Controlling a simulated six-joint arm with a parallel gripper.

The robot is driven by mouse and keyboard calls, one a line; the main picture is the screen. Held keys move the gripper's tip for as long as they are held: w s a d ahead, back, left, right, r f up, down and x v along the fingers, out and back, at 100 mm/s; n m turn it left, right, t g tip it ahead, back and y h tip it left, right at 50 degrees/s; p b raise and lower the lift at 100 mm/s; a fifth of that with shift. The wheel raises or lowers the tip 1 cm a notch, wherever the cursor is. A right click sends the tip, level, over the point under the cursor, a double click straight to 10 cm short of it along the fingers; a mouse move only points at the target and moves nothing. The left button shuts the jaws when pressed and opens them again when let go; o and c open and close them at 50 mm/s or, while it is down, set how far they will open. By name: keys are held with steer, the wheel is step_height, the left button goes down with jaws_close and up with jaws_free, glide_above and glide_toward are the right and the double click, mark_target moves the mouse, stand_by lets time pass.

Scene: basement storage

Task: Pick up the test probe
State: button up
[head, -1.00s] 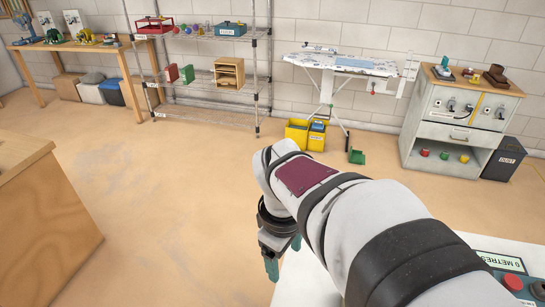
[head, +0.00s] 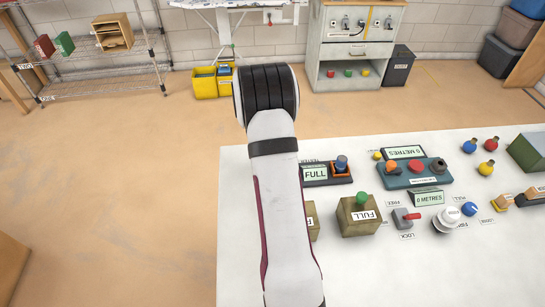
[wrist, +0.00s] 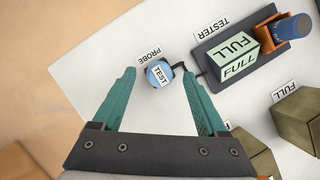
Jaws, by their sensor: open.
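The test probe (wrist: 159,77) is a small blue rounded piece with a white TEST label, on the white tabletop beside a PROBE card (wrist: 149,54). A short dark bent piece runs from it toward the tester (wrist: 238,62), which has FULL labels. My gripper (wrist: 159,72) has two green fingers, open and apart, pointing toward the probe. The probe appears between the fingertips in the wrist view; I cannot tell how far above it they are. In the head view my arm hides the probe and my gripper; the tester (head: 315,173) shows just right of the arm.
Khaki boxes marked FULL (head: 357,222) stand near the tester on the white table (head: 300,140). A teal unit (head: 415,180), a red-handled lever (head: 405,220) and several coloured knobs are farther right. Bare tabletop lies left of the probe in the wrist view.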

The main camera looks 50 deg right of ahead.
steer(key=x, duration=0.2)
steer(key=shift+f, duration=0.45)
jaws_close()
